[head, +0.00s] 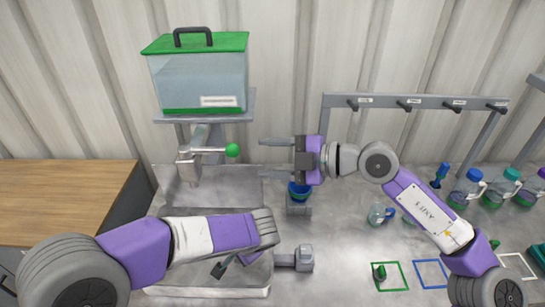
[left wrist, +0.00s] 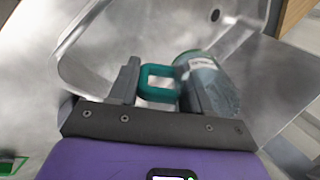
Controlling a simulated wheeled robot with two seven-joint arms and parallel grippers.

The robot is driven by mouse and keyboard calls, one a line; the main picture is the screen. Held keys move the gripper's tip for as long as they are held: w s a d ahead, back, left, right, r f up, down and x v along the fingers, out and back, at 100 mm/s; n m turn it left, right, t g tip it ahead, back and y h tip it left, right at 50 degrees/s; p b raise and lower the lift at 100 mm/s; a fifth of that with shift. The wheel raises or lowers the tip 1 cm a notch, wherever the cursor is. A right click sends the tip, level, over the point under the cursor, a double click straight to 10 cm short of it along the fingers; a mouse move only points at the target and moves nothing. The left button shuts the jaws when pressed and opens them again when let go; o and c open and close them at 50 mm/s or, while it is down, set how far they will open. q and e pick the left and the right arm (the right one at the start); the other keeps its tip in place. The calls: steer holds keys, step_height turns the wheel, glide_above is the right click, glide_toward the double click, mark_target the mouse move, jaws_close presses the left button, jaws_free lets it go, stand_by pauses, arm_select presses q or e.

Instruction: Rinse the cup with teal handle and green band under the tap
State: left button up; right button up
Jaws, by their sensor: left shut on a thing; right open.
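The cup with the teal handle (left wrist: 157,72) is in the left wrist view, its greyish body (left wrist: 210,85) to the right, tilted, with a pale label and a greenish edge. My left gripper (left wrist: 163,88) is shut on the handle. In the head view my left arm reaches over the sink (head: 215,187) and mostly hides that gripper; a small dark green part (head: 222,268) shows below the arm. The tap (head: 188,165) has a lever with a green knob (head: 232,150). My right gripper (head: 262,156) is open and empty, pointing left, just right of the knob.
A water tank (head: 200,85) with a green lid stands above the tap. A blue item (head: 299,190) sits below my right gripper. A hook rack (head: 420,102), another cup (head: 380,214) and bottles (head: 467,188) are at right. A wooden top (head: 60,200) is at left.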

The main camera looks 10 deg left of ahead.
stand_by(0.6)
arm_select(q)
steer(key=s+d+r+p, duration=0.2)
steer(key=d+r, duration=0.2)
steer(key=shift+s+d, duration=0.2)
steer(key=shift+s, duration=0.05)
stand_by(1.2)
